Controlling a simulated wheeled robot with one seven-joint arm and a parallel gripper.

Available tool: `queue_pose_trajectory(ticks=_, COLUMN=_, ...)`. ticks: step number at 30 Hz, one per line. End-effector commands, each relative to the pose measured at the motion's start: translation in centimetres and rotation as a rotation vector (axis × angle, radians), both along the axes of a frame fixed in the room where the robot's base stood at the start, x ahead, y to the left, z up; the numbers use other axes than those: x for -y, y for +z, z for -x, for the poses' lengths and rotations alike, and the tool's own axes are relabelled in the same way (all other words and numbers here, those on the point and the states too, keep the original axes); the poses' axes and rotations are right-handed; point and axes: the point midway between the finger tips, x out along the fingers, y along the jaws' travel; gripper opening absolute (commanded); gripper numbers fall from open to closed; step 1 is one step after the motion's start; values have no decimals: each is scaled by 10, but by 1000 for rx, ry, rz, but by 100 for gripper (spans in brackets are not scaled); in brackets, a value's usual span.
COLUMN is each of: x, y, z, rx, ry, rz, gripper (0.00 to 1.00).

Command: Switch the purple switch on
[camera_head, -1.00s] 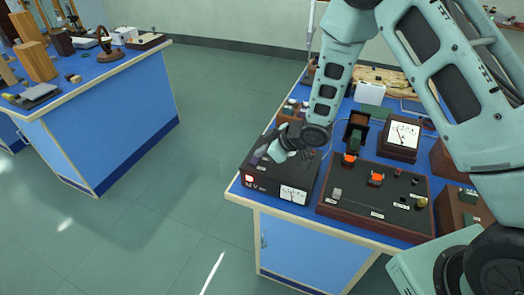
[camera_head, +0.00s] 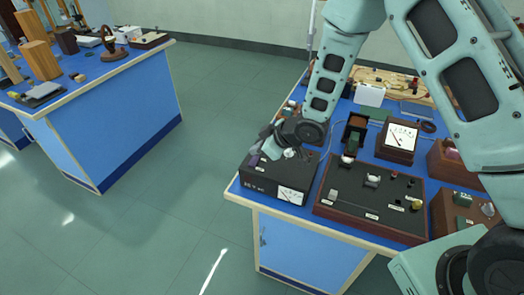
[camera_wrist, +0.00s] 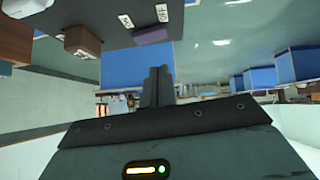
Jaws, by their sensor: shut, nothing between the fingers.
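The purple switch (camera_head: 254,160) is a small purple block on top of the black power box (camera_head: 290,178), at its left front edge. One label (camera_wrist: 126,20) seems to read ON or OFF. I cannot tell which way the switch is tilted. My gripper (camera_head: 264,142) is just above and behind the switch. Its fingers (camera_wrist: 158,72) are shut together and empty, apparently a little apart from the switch.
A dark control panel (camera_head: 370,210) with pale round parts stands right of the box. A meter (camera_head: 402,137) and other apparatus crowd the bench behind. Another blue bench (camera_head: 110,130) stands at left. The floor between the benches is clear.

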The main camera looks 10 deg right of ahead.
Motion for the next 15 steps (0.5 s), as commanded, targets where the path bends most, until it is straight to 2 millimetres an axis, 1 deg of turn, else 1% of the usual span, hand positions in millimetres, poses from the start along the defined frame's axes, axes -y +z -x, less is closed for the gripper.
queue_pose_trajectory(ticks=1, x=-2, y=16, z=0, rx=3, ry=-1, rz=-2, gripper=0)
queue_pose_trajectory(ticks=2, x=4, y=14, z=4, rx=2, ry=-3, rz=-1, gripper=0)
queue_pose_trajectory(ticks=7, x=23, y=38, z=22, rx=4, ry=-3, rz=0, gripper=0)
queue_pose_trajectory(ticks=10, x=32, y=52, z=31, rx=4, ry=-2, rz=-1, gripper=0)
queue_pose_trajectory(ticks=15, x=43, y=68, z=44, rx=3, ry=0, rz=1, gripper=0)
